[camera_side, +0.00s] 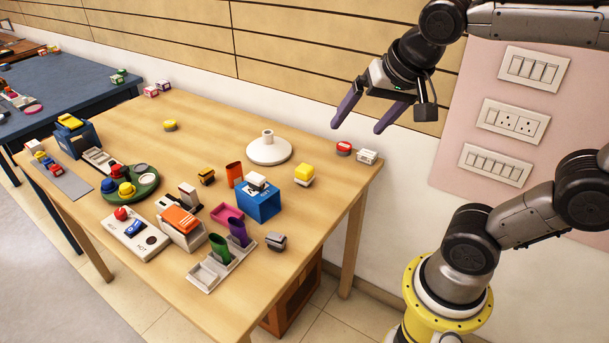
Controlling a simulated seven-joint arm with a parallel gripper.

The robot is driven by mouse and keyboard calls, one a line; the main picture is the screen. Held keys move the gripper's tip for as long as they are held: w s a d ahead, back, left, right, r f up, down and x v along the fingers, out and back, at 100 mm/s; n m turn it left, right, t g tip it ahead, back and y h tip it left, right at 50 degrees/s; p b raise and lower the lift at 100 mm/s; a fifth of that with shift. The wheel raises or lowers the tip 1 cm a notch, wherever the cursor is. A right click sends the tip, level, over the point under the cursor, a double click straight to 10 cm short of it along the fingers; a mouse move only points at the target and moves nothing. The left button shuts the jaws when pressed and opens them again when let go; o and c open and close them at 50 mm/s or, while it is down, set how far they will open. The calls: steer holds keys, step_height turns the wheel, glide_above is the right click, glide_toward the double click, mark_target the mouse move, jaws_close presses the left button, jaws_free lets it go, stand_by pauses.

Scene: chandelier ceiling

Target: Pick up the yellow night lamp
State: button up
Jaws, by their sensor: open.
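A small block with a yellow top and a white base (304,174) stands upright on the wooden table, right of the middle; it looks like the yellow night lamp. A smaller low yellow piece with a grey base (170,125) lies near the table's back left; I cannot tell its kind. My gripper (358,127) hangs in the air at the upper right, fingers pointing down and left. Its purple fingers are apart with nothing between them. It is well clear of the yellow-topped block.
A white round stand (269,150) and a blue box (258,204) flank the yellow-topped block. A red-topped piece (343,148) and a white piece (367,156) sit by the right edge. Trays with several small items crowd the left and front. The table's back (222,120) has bare room.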

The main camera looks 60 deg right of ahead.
steer(key=w+d+f+m+g+h, duration=0.1)
steer(key=w+d+m, duration=0.15)
steer(key=w, duration=0.35)
steer(key=w+d+m+g+h, duration=0.1)
steer(key=w+d+m, duration=0.15)
steer(key=w, duration=0.25)
steer(key=m+g, duration=0.3)
steer(key=m, duration=0.1)
glide_above(303, 168)
steer(key=a, duration=0.5)
step_height(303, 168, down, 12)
steer(key=shift+n+g+h, duration=0.3)
steer(key=shift+g+h, duration=0.1)
steer(key=x, duration=0.8)
steer(key=a+x, duration=0.1)
steer(key=x, duration=0.3)
steer(key=shift+s+f, duration=0.2)
steer(key=shift+f, duration=0.4)
steer(key=shift+x, duration=2.85)
steer(key=shift+w+a, duration=0.15)
steer(key=c, duration=1.5)
